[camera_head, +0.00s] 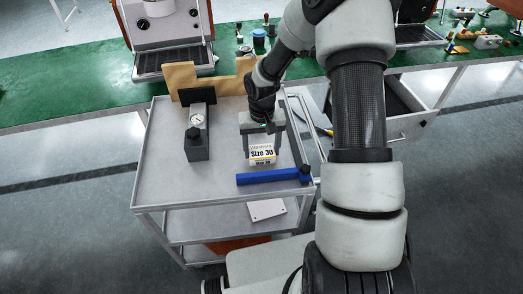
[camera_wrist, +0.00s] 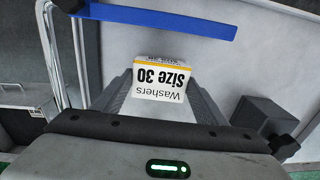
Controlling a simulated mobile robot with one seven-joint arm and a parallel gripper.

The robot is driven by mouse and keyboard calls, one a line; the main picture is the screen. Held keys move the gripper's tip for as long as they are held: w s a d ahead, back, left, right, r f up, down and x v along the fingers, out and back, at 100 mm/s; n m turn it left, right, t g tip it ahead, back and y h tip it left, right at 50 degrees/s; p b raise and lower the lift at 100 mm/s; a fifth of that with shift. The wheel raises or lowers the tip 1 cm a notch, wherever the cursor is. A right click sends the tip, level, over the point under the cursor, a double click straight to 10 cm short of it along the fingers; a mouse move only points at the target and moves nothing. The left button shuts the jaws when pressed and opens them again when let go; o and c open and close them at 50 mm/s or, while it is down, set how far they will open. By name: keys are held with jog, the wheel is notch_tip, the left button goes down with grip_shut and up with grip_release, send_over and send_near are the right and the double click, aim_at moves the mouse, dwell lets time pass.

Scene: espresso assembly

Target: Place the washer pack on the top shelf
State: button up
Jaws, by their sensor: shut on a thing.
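I cannot tell whether the pack touches the shelf. The cart's top shelf (camera_head: 170,185) is a flat grey surface with a metal rim.
A blue-handled hammer-like tool (camera_head: 268,176) lies at the shelf's front right. A dark grey device with a gauge (camera_head: 196,140) stands to the left, before a wooden stand (camera_head: 181,76). The shelf's front left is clear. A green counter (camera_head: 75,92) with espresso machines runs behind.

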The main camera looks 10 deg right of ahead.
jog(key=shift+f, duration=0.45)
jog(key=shift+w+f, duration=0.1)
jog(key=shift+f, duration=0.15)
jog(key=o, duration=1.2)
jog(key=shift+r, duration=0.1)
